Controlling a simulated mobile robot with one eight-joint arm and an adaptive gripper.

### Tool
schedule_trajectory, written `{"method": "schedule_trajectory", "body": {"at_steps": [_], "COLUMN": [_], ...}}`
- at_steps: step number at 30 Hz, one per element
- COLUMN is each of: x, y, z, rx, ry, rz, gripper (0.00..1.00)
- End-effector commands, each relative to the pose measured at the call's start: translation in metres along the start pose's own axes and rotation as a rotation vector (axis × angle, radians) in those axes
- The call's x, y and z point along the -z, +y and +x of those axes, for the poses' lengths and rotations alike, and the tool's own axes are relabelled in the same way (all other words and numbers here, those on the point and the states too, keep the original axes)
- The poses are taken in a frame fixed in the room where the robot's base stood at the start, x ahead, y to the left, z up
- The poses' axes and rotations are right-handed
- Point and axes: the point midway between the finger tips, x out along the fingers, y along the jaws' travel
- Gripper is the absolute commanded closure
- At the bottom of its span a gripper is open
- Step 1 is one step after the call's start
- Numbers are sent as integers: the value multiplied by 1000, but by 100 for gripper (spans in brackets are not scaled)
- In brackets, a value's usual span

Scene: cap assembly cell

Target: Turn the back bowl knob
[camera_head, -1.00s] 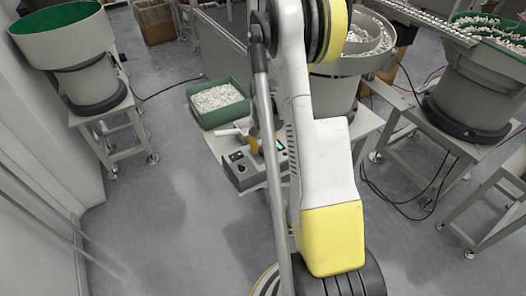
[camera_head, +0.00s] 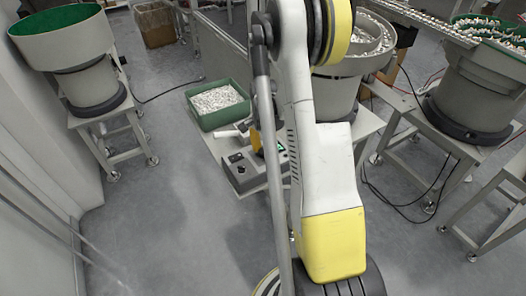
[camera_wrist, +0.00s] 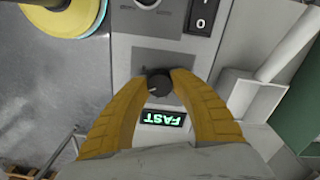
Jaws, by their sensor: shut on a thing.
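A black round knob (camera_wrist: 158,84) with a pale pointer mark sits on a darker plate of the grey control box (camera_head: 256,181). My gripper (camera_wrist: 158,78) has its yellow fingers closed around this knob, one fingertip on each side. In the head view the gripper (camera_head: 257,142) is at the far part of the box, partly hidden by my arm, and the knob is hidden there. A display (camera_wrist: 164,118) beside the knob shows "FAST" in green, upside down in the wrist view. A second knob (camera_wrist: 147,3) is cut off at the top edge.
A black rocker switch (camera_wrist: 201,17) is near the second knob. A green bin of white parts (camera_head: 218,121) stands behind the box. A bowl feeder (camera_head: 345,85) is to the right, partly behind my arm; another feeder (camera_head: 75,80) stands at left. Open floor lies left.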

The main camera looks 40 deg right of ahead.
Motion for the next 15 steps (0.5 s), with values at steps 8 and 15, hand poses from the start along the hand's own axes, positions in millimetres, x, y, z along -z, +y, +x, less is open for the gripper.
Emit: {"method": "schedule_trajectory", "body": {"at_steps": [8, 15], "x": [0, 0], "y": [0, 0], "z": [0, 0], "rx": [0, 0], "ry": [0, 0], "rz": [2, 1], "gripper": [100, 46]}}
